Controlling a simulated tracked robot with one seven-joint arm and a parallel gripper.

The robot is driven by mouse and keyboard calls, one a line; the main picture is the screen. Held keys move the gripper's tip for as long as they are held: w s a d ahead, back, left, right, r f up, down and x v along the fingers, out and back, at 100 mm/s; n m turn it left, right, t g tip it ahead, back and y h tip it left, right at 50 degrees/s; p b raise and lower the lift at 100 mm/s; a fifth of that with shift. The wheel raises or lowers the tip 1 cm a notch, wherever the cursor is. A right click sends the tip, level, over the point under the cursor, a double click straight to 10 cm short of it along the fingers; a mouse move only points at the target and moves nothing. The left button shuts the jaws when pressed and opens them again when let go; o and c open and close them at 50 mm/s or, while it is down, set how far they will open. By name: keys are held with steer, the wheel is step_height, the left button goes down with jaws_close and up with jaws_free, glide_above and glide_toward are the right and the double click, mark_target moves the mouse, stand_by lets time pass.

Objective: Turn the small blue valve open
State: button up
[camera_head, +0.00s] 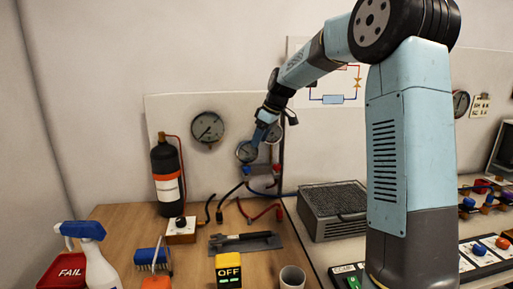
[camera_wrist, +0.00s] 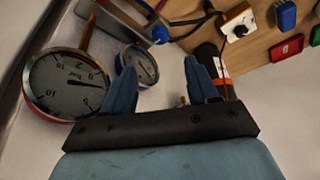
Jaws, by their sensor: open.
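A small blue valve knob (camera_wrist: 160,34) shows in the wrist view beyond my fingertips, on a pipe along the board. In the head view a small blue spot (camera_head: 247,170), probably the same knob, sits below a gauge on the back board. A red knob (camera_head: 276,169) is to its right. My gripper (camera_head: 256,141) is in front of the gauges, pointing down-left. In the wrist view my gripper (camera_wrist: 162,72) is open, with nothing held between its blue fingers. The knob is apart from the fingers. Its handle angle is too small to read.
A large gauge (camera_wrist: 70,84) and a smaller gauge (camera_wrist: 140,64) lie close to the left finger. A black bottle (camera_head: 167,174) stands left on the wooden bench. A grey box (camera_head: 332,211) is right. Hoses (camera_head: 262,212) run below the knobs. More blue knobs (camera_head: 468,203) are far right.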

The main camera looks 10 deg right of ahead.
mark_target(247, 167)
steer(key=shift+d+r, duration=0.15)
steer(key=shift+r, duration=0.2)
steer(key=shift+s, duration=0.1)
steer(key=w+a+f+m, duration=0.1)
steer(key=f+m, duration=0.1)
steer(key=f, duration=0.2)
steer(key=w+a+f+m+t+h, duration=0.1)
steer(key=a+f+m, duration=0.1)
steer(key=f, duration=0.2)
steer(key=a+f+m+h, duration=0.1)
steer(key=f+m, duration=0.2)
steer(key=f, duration=0.1)
steer(key=shift+w+a+f+t, duration=0.25)
steer(key=shift+w+a+t, duration=0.15)
stand_by(0.6)
steer(key=c, duration=1)
